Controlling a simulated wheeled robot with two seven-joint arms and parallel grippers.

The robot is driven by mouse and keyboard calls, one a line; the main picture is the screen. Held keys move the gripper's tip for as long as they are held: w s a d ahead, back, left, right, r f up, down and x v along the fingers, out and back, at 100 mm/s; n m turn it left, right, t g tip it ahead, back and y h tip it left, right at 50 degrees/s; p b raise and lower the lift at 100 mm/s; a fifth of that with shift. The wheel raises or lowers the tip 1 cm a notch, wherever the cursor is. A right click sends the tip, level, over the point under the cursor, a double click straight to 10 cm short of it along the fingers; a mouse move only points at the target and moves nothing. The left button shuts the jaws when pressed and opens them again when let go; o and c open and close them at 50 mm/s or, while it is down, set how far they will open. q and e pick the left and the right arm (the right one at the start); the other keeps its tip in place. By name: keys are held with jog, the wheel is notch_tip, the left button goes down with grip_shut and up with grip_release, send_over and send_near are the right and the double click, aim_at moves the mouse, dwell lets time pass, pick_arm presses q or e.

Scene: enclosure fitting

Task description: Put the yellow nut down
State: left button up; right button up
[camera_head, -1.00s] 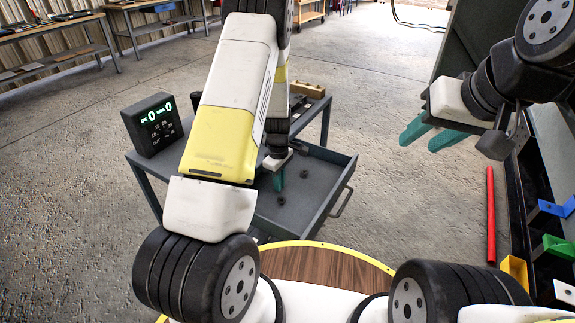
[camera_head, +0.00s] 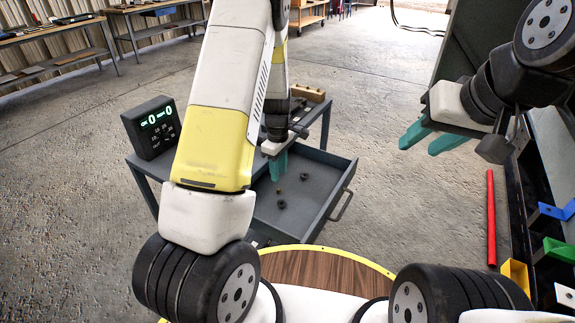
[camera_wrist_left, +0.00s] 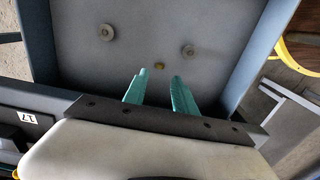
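The yellow nut (camera_wrist_left: 159,66) lies on the grey floor of the open drawer (camera_head: 325,172), just beyond my left fingertips and apart from them in the left wrist view. In the head view it shows as a small brownish spot (camera_head: 279,191) just below the fingers. My left gripper (camera_head: 276,179) is over the drawer. Its teal fingers stand apart with nothing between them, as the left wrist view (camera_wrist_left: 159,75) shows. My right gripper (camera_head: 418,148) hangs at the right, clear of the cart, with its teal fingers apart and empty.
Two grey nuts (camera_wrist_left: 106,32) (camera_wrist_left: 188,51) lie in the same drawer near the yellow one. The drawer's walls surround the left fingers. A display box (camera_head: 152,127) stands on the cart's left. A red bar (camera_head: 491,217) and coloured bins (camera_head: 515,272) are at right.

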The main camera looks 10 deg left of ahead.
pick_arm(q)
jog(key=s+d+r+m+t+h, duration=0.1)
jog(key=s+r+m, duration=0.25)
jog(key=r, duration=0.75)
jog(key=s+d+r+m+t+h, duration=0.1)
jog(key=s+r+m+t, duration=0.3)
jog(key=r, duration=0.7)
jog(key=s+r+m, duration=0.3)
jog(key=s+r, duration=0.1)
jog(key=s, duration=0.4)
jog(key=s+r+m+t, duration=0.1)
jog(key=s+r+m, duration=0.3)
jog(key=s, duration=0.4)
jog(key=shift+v, duration=0.75)
jog(key=shift+d, duration=0.15)
